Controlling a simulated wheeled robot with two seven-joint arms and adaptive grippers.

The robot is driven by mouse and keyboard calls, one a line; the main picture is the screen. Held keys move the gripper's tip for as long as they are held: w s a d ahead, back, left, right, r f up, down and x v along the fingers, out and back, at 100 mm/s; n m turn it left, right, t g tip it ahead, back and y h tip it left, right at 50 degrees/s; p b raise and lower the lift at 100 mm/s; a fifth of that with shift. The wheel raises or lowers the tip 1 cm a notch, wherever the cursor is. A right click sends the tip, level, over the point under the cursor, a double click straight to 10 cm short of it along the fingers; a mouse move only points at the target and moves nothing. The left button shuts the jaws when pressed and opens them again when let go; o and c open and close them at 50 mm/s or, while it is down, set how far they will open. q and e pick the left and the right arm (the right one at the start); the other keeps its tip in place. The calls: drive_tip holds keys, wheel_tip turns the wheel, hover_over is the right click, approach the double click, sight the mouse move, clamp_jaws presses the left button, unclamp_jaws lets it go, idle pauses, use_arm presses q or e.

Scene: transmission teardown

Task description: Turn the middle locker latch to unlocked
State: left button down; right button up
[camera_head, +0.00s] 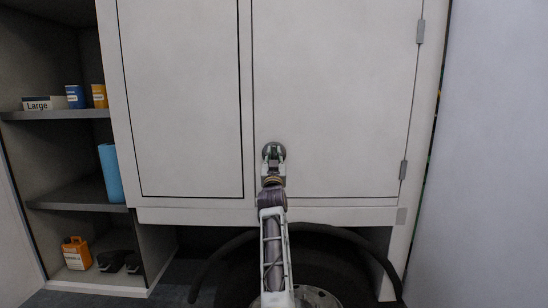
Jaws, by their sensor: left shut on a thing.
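The middle locker latch (280,149) is a small round grey disc low on the left side of a pale grey locker door (335,90). My left gripper (273,157) reaches up from below and is shut on the latch. The fingers cover much of the latch, so I cannot tell which way its handle is turned. The door looks closed and level with its frame. My right gripper is not in view.
Another closed panel (180,90) is to the left. A plain wall (490,150) stands at right.

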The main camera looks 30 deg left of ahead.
use_arm(q)
drive_tip(key=shift+m+h, duration=0.4)
drive_tip(key=shift+m, duration=0.4)
drive_tip(key=shift+m+t+h+p, duration=0.5)
drive_tip(key=shift+m+p, duration=0.25)
drive_tip(key=shift+m, duration=0.45)
drive_tip(key=shift+r+m+h+p, duration=0.1)
drive_tip(key=shift+m+h+p, duration=0.9)
drive_tip(key=shift+m, duration=1)
drive_tip(key=shift+m+h+p, duration=1)
drive_tip(key=shift+m+h, duration=0.2)
drive_tip(key=shift+m, duration=1.1)
drive_tip(key=shift+m+g+h, duration=0.4)
drive_tip(key=shift+m+h, duration=0.4)
drive_tip(key=shift+m, duration=1.6)
drive_tip(key=shift+f+m+g+h, duration=0.1)
drive_tip(key=shift+m+g+h, duration=0.2)
drive_tip(key=shift+m, duration=0.8)
drive_tip(key=shift+f+m+g+h, duration=0.15)
drive_tip(key=shift+m+g, duration=0.25)
drive_tip(key=shift+m, duration=0.7)
drive_tip(key=shift+d+m, duration=0.1)
drive_tip(key=shift+m, duration=0.3)
drive_tip(key=c, duration=1.4)
unclamp_jaws()
drive_tip(key=shift+w, duration=0.1)
